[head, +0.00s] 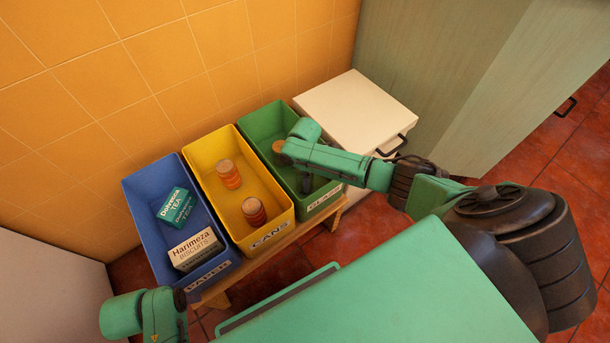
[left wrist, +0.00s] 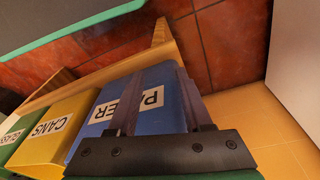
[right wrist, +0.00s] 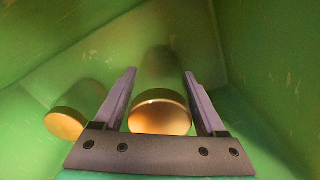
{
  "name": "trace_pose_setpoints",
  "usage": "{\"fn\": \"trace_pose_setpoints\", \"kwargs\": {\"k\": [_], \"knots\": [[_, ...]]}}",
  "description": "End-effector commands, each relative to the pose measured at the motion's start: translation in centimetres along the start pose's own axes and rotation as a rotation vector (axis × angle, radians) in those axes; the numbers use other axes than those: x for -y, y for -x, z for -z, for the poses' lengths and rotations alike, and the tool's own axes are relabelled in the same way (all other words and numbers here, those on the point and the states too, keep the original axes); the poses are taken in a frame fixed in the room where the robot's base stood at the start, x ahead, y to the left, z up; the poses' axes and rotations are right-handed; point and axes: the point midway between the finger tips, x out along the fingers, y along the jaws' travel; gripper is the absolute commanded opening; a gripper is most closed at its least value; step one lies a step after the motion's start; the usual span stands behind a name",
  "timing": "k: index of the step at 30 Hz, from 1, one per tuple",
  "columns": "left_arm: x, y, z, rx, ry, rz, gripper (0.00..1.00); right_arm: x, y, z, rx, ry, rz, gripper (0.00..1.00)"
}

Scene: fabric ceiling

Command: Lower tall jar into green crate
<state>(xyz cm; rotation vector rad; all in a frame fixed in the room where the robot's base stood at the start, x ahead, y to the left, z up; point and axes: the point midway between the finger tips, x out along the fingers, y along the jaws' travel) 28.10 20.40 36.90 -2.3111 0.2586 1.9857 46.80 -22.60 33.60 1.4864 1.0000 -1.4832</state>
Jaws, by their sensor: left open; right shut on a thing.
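The green crate (head: 325,196), labelled GLASS, stands at the right of a row of three bins. My right gripper (right wrist: 159,73) points down inside it, shut on the tall jar (right wrist: 160,118), whose gold lid and greenish side show between the fingers. In the head view my right arm hides this jar. Whether its base touches the crate floor cannot be told. Another gold-lidded jar (right wrist: 66,124) is in the crate beside it; its lid also shows in the head view (head: 279,146). My left gripper (left wrist: 158,98) is open and empty, over the front of the blue bin.
The yellow CANS bin (head: 268,185) holds two cans. The blue PAPER bin (head: 135,205) holds a tea box (head: 174,206) and a biscuit box (head: 195,249). A white cabinet (head: 355,105) stands close right of the crate; a tiled wall is behind.

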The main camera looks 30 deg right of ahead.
Motion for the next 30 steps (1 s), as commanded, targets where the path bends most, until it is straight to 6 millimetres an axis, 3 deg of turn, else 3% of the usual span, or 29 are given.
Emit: {"fn": "trace_pose_setpoints", "kwargs": {"k": [9,10,11,12,20,23,30], "knots": [[0.0,-0.1,0.0,0.0,0.0,0.0,0.5,0.0,-0.1,0.0,0.0,0.0,0.0,0.09],[0.0,-0.1,0.0,0.0,0.0,0.0,0.5,0.0,-0.1,0.0,0.0,0.0,0.0,0.85],[0.0,-0.1,0.0,0.0,0.0,0.0,0.5,0.0,-0.1,0.0,0.0,0.0,0.0,0.96],[0.0,-0.1,0.0,0.0,0.0,0.0,0.5,0.0,-0.1,0.0,0.0,0.0,0.0,1.0],[0.0,0.3,0.0,0.0,0.0,0.0,0.5,0.0,0.3,0.0,0.001,0.0,0.0,1.0],[-0.1,1.4,0.2,0.0,0.0,0.0,0.5,0.0,1.8,-0.1,0.002,-0.001,-0.001,1.0],[-0.3,5.7,0.9,0.0,0.0,0.0,0.5,-0.1,7.8,-0.1,0.001,0.0,-0.001,1.0]]}}
